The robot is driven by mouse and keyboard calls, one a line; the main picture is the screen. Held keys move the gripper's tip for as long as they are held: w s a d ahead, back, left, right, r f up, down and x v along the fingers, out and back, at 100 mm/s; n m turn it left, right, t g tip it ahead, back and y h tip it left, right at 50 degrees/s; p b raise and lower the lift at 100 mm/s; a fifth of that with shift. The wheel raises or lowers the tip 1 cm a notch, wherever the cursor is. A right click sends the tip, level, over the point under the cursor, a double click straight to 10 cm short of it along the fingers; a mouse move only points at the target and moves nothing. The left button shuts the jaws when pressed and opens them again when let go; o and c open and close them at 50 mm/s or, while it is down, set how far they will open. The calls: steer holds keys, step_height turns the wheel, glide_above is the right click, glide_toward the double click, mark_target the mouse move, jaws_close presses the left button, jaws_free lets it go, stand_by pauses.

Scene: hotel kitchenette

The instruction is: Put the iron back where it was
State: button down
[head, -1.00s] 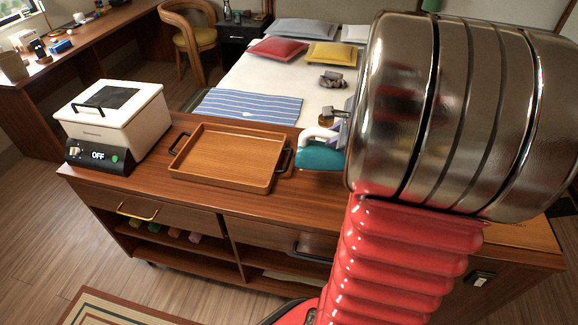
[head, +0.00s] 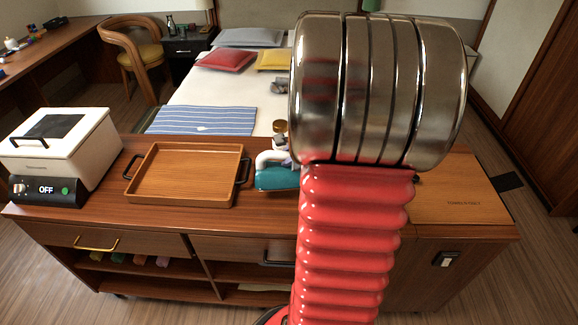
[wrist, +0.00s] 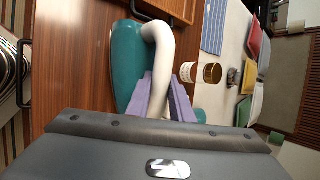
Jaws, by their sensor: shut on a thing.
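The iron (head: 277,180) has a teal body and a white handle. In the head view it is at the counter top, just right of the wooden tray (head: 185,192). In the wrist view the iron (wrist: 126,60) shows from close up, with the purple fingers of my gripper (wrist: 165,98) on either side of its white handle. My gripper is shut on that handle. My arm hides part of the iron and most of my gripper in the head view. I cannot tell whether the iron rests on the counter or hangs just above it.
The tray is empty. A white appliance (head: 62,140) with an OFF display stands left of it. A flat wooden board (head: 460,195) lies at the counter's right end. The bed (head: 200,88) is behind the counter.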

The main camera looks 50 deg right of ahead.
mark_target(289, 168)
steer(key=shift+f, duration=0.1)
stand_by(0.3)
steer(key=shift+f, duration=2.05)
steer(key=c, duration=1.6)
jaws_free()
steer(key=shift+f, duration=0.1)
steer(key=shift+o, duration=0.2)
steer(key=shift+s+r, duration=0.35)
steer(key=shift+r, duration=0.25)
steer(key=v, duration=1.1)
